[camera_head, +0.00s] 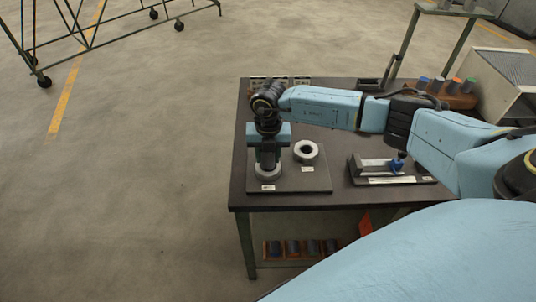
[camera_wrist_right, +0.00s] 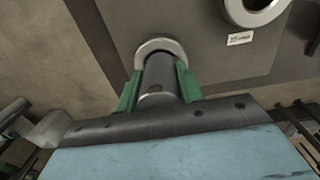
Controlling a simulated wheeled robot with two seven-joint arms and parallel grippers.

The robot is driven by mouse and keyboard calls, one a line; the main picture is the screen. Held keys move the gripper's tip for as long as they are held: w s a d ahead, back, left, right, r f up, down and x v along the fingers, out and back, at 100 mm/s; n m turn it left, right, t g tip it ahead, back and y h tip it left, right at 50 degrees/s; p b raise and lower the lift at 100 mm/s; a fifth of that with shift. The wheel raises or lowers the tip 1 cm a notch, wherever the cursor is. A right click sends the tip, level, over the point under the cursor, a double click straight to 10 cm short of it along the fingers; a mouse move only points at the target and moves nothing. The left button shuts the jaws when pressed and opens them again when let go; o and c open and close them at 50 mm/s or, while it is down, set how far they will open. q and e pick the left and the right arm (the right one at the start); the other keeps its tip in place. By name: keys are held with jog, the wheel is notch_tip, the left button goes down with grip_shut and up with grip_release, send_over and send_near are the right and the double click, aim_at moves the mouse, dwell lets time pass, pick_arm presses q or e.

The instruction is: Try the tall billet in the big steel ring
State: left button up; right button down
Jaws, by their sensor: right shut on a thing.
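My right gripper (camera_head: 268,160) reaches in from the right and points down over the left steel ring (camera_head: 267,173) on a dark plate (camera_head: 318,182). In the right wrist view, its green fingers (camera_wrist_right: 159,88) are shut on a dark grey billet (camera_wrist_right: 159,72). The left ring (camera_wrist_right: 158,44) curves around the billet's far end; I cannot tell how deep the billet sits in it. A second steel ring (camera_head: 306,150) lies to the right on the same plate, empty; part of it shows in the wrist view (camera_wrist_right: 232,12). The ring labels are too small to read. My left gripper is out of view.
A fixture with a blue clamp (camera_head: 397,163) stands right of the plate on the dark table (camera_head: 240,185). A wooden rack (camera_head: 455,100) with colour-topped cylinders is at the back right. Several cylinders lie in a tray (camera_head: 268,250) below the table.

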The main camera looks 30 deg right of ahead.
jog(key=shift+s+a, duration=0.15)
jog(key=shift+w+r+p, duration=0.2)
jog(key=shift+r+p, duration=1.55)
jog(key=shift+r, duration=0.3)
